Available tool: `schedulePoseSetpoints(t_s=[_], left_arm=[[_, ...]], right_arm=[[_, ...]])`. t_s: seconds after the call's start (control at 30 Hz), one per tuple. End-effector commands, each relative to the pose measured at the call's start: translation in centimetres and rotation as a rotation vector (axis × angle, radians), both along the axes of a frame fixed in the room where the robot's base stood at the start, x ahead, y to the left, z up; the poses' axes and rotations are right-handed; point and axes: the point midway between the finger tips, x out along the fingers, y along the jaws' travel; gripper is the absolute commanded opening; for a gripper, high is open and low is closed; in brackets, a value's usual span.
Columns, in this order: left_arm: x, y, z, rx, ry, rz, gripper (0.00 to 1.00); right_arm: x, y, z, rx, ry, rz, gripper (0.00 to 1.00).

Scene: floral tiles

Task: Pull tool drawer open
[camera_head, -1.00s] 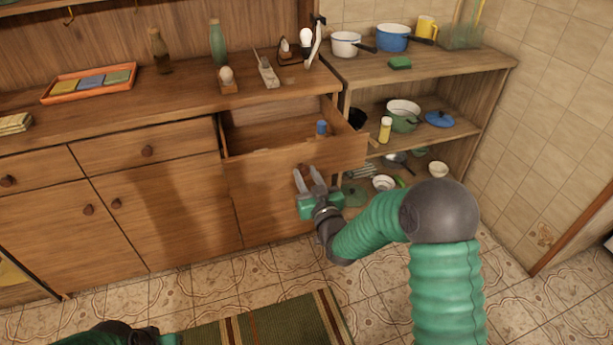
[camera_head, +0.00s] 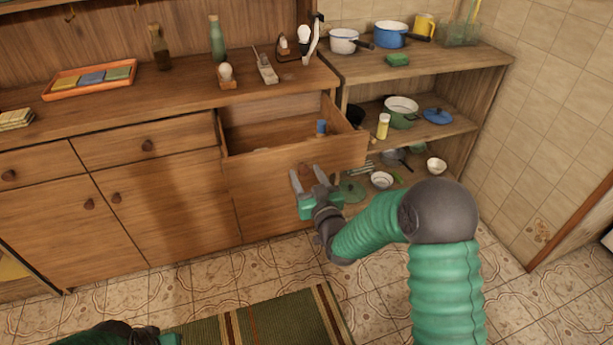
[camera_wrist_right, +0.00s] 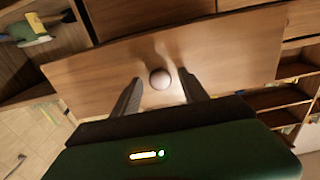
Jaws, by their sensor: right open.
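The tool drawer (camera_head: 250,172) at the right end of the wooden cabinet stands pulled out, its inside showing with a small blue item (camera_head: 321,127) at its right. Its round brown knob (camera_wrist_right: 160,79) sits between the fingers of my right gripper (camera_wrist_right: 157,92) in the right wrist view, with gaps on both sides. In the head view my right gripper (camera_head: 309,178) is in front of the drawer face, fingers apart, and partly covers the knob. Part of my left arm shows at the bottom left; its fingers cannot be made out.
Two closed drawers (camera_head: 147,146) are to the left, above cabinet doors (camera_head: 165,210). An open shelf (camera_head: 450,130) with pots stands to the right. A hand plane (camera_head: 265,66) and bottles are on the cabinet top. A striped rug (camera_head: 265,325) lies on the tiled floor.

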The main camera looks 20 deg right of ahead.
Motion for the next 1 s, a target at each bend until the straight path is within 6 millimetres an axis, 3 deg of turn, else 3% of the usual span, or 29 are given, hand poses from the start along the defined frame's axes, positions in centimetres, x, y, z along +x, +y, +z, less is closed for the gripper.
schedulePoseSetpoints(t_s=[0.17,0.27,0.7,0.8,1.0], left_arm=[[0.0,0.0,0.1,0.0,0.0,0.0,0.0],[0.0,0.0,0.5,0.0,0.0,0.0,0.0],[0.0,0.0,2.5,0.0,0.0,0.0,0.0],[0.0,0.0,6.0,0.0,0.0,0.0,0.0],[0.0,0.0,9.2,0.0,-0.001,0.0,0.0]], right_arm=[[-0.2,0.0,0.1,0.0,-0.001,0.0,0.52],[-1.4,0.0,0.2,-0.001,0.001,0.0,0.52],[-14.0,-0.5,0.0,0.001,0.006,0.0,0.52],[-14.7,-0.5,1.0,0.003,0.009,0.0,0.52],[-16.2,-0.6,0.6,0.002,0.006,0.0,0.52]])
